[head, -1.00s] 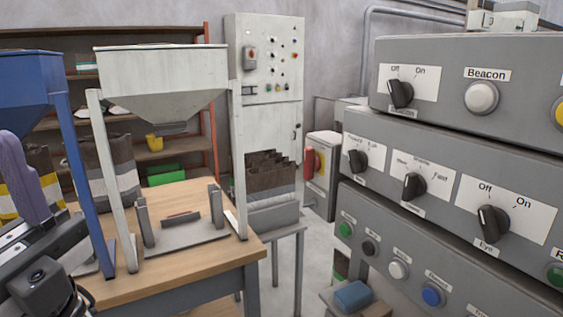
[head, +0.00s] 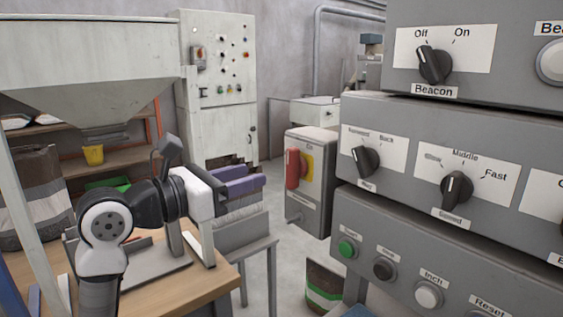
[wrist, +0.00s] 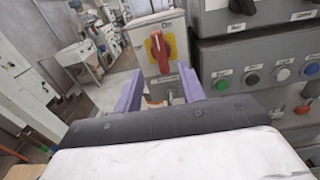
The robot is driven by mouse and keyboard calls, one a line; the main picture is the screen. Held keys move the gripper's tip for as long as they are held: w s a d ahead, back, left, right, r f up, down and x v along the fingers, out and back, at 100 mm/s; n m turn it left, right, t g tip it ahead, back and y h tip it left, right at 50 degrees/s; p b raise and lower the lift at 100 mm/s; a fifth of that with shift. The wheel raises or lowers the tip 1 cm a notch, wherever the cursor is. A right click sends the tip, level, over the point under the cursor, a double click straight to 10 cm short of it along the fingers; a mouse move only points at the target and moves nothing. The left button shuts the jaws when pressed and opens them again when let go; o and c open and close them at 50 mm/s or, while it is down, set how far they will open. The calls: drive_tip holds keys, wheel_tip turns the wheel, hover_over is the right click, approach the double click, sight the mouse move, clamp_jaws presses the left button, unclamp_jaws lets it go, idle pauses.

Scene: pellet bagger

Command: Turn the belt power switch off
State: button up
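The belt power switch looks to be the red rotary handle (head: 292,168) on a yellow plate (head: 308,166), mounted on a grey box (head: 312,205) left of the control panels. In the wrist view the red handle (wrist: 160,52) stands nearly upright, with an "On" label (wrist: 166,26) above the plate. Text below the handle is too small to read surely. My gripper (head: 254,176) has purple fingers and sits left of the box, pointing toward it. In the wrist view my gripper (wrist: 161,76) is open and empty, its fingers apart on either side below the handle, not touching it.
Grey control panels (head: 450,155) with knobs and buttons stand close on the right. The wooden table (head: 195,285) with a hopper (head: 90,60) is on the left. A white cabinet (head: 225,90) stands behind. The space between my fingers and the switch box looks clear.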

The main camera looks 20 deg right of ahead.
sight(288, 164)
drive_tip(key=p+x, duration=0.1)
drive_tip(key=x, duration=0.8)
drive_tip(key=shift+w+d, duration=0.15)
drive_tip(key=shift+d, duration=0.15)
drive_tip(key=shift+c, duration=0.3)
drive_tip(key=c, duration=0.6)
drive_tip(key=shift+p, duration=0.3)
